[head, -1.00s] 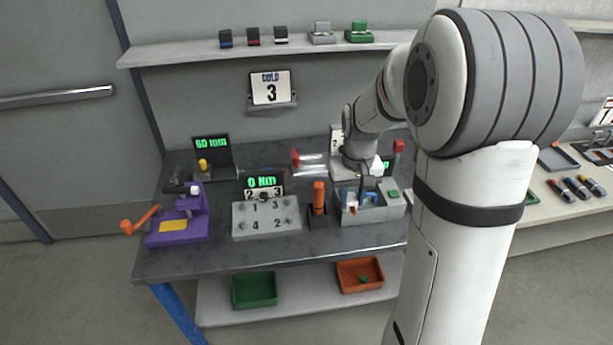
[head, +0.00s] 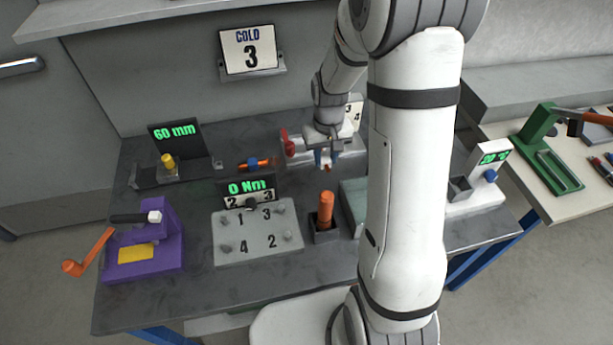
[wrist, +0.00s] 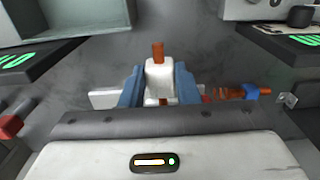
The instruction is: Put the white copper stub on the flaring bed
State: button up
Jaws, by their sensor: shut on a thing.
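My gripper (head: 328,160) hangs above the back of the dark table, its blue fingers pointing down. In the wrist view the blue fingers (wrist: 159,88) are shut on the white copper stub (wrist: 159,72), a white block with a copper rod sticking out of it. In the head view only a bit of copper shows by the fingertips. The flaring bed is not labelled; a purple device (head: 165,245) with an orange crank and yellow pad stands at the table's left, but I cannot tell whether it is the bed.
A grey numbered plate (head: 245,232) and an orange-handled tool in a dark holder (head: 325,215) stand in front of my gripper. A copper piece with a blue part (head: 253,163) lies left of it. A 60 mm display (head: 175,135) stands back left.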

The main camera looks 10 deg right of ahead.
notch_tip(320, 180, down, 5)
jog(key=shift+f+p, duration=0.2)
jog(key=shift+p, duration=0.15)
jog(key=shift+d+f, duration=0.1)
jog(key=shift+f, duration=2.1)
jog(key=shift+f, duration=0.15)
jog(key=o, duration=1)
